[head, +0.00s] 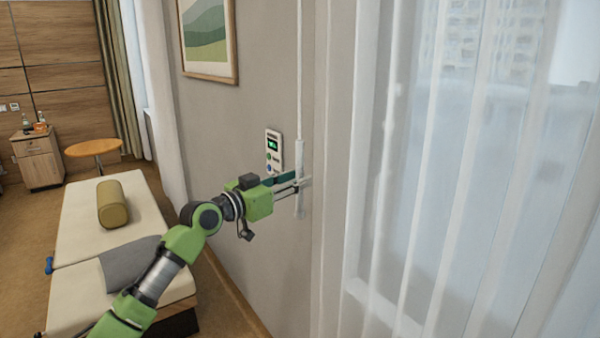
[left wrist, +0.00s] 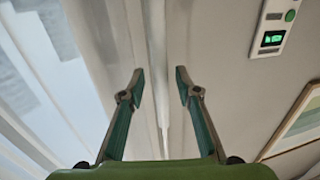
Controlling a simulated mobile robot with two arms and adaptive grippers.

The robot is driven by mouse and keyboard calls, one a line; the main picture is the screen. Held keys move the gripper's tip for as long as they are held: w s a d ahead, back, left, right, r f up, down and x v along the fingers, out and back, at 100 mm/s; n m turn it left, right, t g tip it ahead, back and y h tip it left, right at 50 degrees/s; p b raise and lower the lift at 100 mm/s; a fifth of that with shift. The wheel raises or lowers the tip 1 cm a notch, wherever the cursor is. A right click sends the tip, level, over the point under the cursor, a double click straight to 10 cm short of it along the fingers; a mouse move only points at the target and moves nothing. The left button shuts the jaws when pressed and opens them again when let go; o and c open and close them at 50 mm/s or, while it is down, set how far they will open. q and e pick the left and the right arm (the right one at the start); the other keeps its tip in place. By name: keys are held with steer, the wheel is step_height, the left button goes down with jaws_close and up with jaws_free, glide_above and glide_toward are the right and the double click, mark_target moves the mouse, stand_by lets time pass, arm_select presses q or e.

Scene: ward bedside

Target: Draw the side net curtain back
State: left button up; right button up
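The white net curtain (head: 400,150) hangs in folds across the window at the right of the head view. It also shows at the left of the left wrist view (left wrist: 95,60). A thin white draw wand (head: 300,152) with a thicker lower handle hangs in front of the wall, left of the curtain. My left gripper (head: 299,184) is at this handle. In the left wrist view its two fingers (left wrist: 159,78) stand apart, with the pale wand (left wrist: 161,100) showing in the gap between them. I cannot tell whether either finger touches it. My right gripper is not in view.
A wall control unit (head: 273,151) with a green display is close behind my left gripper. A framed picture (head: 209,40) hangs further left. A couch (head: 130,205) with a bolster (head: 112,204) stands below; a round table (head: 93,147) and cabinet (head: 38,160) are beyond.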

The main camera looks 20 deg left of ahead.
arm_select(q)
steer(key=shift+x, duration=1.1)
jaws_close()
